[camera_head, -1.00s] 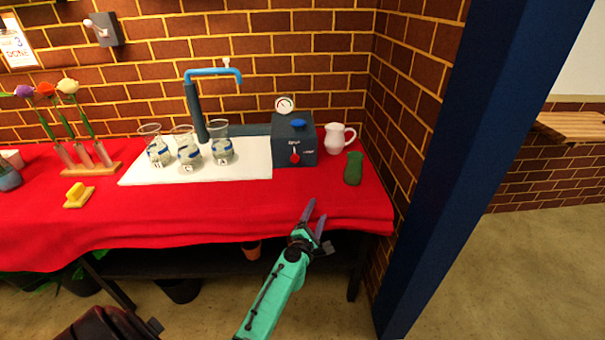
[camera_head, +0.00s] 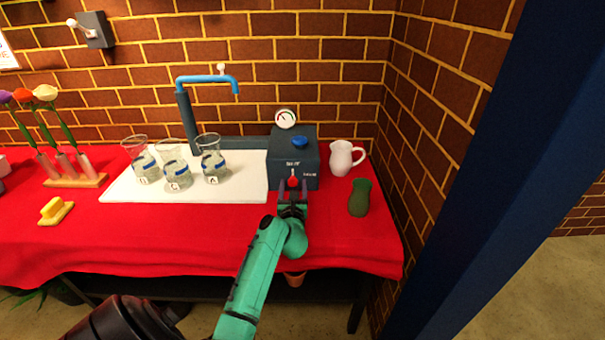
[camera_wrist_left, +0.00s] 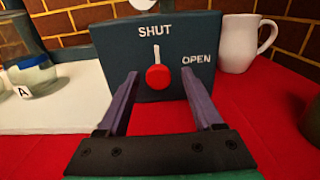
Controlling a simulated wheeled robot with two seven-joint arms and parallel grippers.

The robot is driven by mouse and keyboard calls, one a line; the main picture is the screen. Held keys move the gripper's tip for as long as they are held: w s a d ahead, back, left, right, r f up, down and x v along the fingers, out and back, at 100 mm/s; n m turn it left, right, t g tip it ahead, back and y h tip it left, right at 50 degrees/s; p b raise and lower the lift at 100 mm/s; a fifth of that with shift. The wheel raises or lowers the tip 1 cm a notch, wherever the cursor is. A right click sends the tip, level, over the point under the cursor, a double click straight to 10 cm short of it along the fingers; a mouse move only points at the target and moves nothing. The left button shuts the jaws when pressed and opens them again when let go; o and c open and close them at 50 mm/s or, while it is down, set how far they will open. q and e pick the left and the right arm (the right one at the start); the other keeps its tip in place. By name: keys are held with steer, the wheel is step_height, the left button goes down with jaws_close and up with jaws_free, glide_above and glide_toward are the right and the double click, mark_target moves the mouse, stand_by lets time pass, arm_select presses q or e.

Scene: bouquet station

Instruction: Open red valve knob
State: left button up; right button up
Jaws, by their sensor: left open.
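The red valve knob (camera_head: 293,183) sits on the front face of a dark blue box (camera_head: 308,157). In the left wrist view the knob (camera_wrist_left: 158,77) is a round red disc with a pale pointer standing straight up, toward the word SHUT. The word OPEN is printed to its right. My left gripper (camera_head: 293,190) is open, with its two purple fingers (camera_wrist_left: 159,88) spread on either side of the knob in that view. No contact with the knob shows. My right gripper is not in view.
A white jug (camera_head: 342,158) and a green vase (camera_head: 360,198) stand right of the box. Several glass beakers, including one marked A (camera_head: 212,160), stand on a white board (camera_head: 245,178) at left, under a blue tap (camera_head: 207,79). A gauge (camera_head: 286,118) tops the box.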

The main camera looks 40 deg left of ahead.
arm_select(q)
steer(key=shift+w+a, duration=0.25)
steer(key=shift+w, duration=0.05)
steer(key=shift+s+r, duration=0.15)
steer(key=shift+s, duration=0.05)
steer(key=shift+c, duration=0.3)
steer(key=shift+s+d, duration=0.1)
steer(key=c, duration=0.5)
jaws_close()
steer(key=shift+r+m+p, duration=0.15)
steer(key=shift+m+p, duration=0.65)
steer(key=shift+p, duration=0.1)
steer(key=shift+m+p, duration=1)
steer(key=shift+m, duration=0.2)
steer(key=m+p, duration=0.2)
steer(key=m, duration=0.1)
steer(key=shift+d+m, duration=0.1)
steer(key=shift+m, duration=0.2)
steer(key=m+p, duration=0.3)
steer(key=m, duration=0.3)
steer(key=m+p, duration=0.1)
steer(key=m, duration=0.3)
steer(key=shift+f, duration=0.25)
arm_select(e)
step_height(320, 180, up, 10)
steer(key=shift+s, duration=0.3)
